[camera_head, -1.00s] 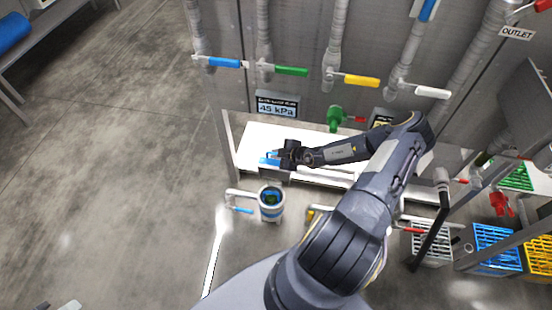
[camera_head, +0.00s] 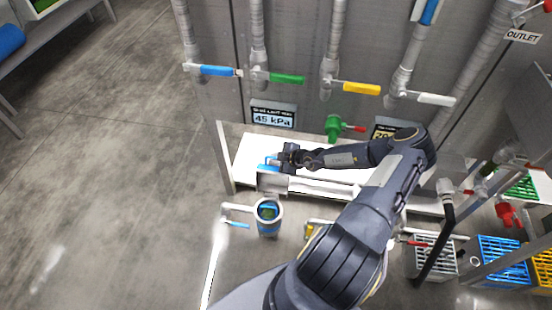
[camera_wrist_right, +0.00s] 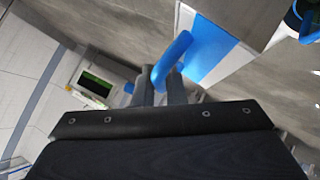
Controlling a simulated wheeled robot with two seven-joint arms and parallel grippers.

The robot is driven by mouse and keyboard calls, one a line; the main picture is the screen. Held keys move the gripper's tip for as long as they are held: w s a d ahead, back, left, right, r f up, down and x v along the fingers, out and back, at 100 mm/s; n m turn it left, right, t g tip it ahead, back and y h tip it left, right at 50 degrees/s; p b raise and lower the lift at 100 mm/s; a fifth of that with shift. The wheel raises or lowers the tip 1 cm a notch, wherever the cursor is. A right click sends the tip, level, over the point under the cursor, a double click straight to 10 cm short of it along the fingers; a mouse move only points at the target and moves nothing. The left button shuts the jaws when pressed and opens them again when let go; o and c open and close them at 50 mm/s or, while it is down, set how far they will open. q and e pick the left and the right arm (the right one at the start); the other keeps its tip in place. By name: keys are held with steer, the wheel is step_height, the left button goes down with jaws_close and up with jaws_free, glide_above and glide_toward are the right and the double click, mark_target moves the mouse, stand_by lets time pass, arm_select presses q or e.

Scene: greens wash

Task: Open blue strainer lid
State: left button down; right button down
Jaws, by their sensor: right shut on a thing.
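In the wrist view a blue bar handle (camera_wrist_right: 172,60) stands on a pale panel with a blue patch (camera_wrist_right: 212,58). My right gripper (camera_wrist_right: 163,84) has its two fingers closed on the handle's near end. In the head view my right gripper (camera_head: 282,160) reaches left over a white shelf, with a blue part (camera_head: 268,167) of the lid at its tip. A grey box face (camera_head: 272,182) shows just below it. The gripper hides part of the lid, and I cannot tell how far the lid is open. My left gripper is not in view.
A round container with a blue band (camera_head: 268,217) stands below the shelf. Coloured valve handles, such as the blue one (camera_head: 215,70), line the pipes above. Blue (camera_head: 500,258) and yellow crates sit at the right.

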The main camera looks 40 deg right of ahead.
steer(key=c, duration=1.5)
jaws_free()
steer(key=p+v, duration=0.1)
steer(key=v, duration=0.7)
steer(key=shift+f, duration=0.1)
